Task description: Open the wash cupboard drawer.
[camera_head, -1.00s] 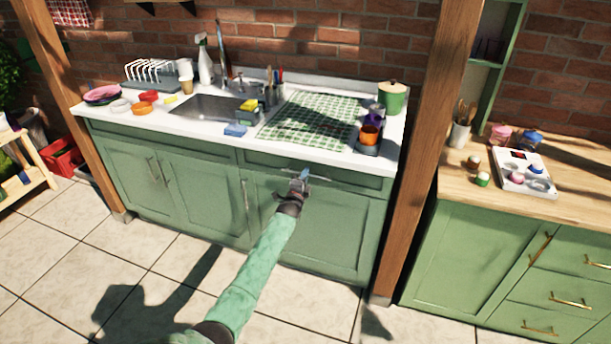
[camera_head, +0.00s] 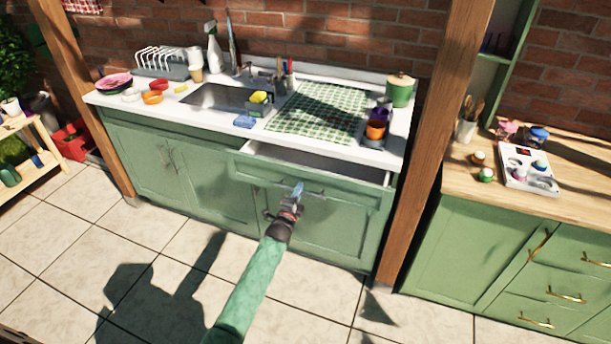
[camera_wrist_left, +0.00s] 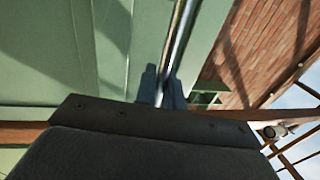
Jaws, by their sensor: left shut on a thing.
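The green wash cupboard (camera_head: 190,185) stands against the brick wall under a white sink top. Its right-hand drawer (camera_head: 345,190) stands out from the front, and its pale inside shows behind the drawer front; I see nothing in it. My left gripper (camera_head: 297,188) is shut on the metal bar handle (camera_head: 315,194) of this drawer. In the left wrist view the handle (camera_wrist_left: 180,40) runs up from between the fingertips (camera_wrist_left: 162,88). My right gripper is out of view.
A checked mat (camera_head: 320,113), a sink (camera_head: 215,97) and cups (camera_head: 377,128) are on the sink top. A wooden post (camera_head: 430,150) stands just right of the cupboard. The tiled floor (camera_head: 160,260) in front is free.

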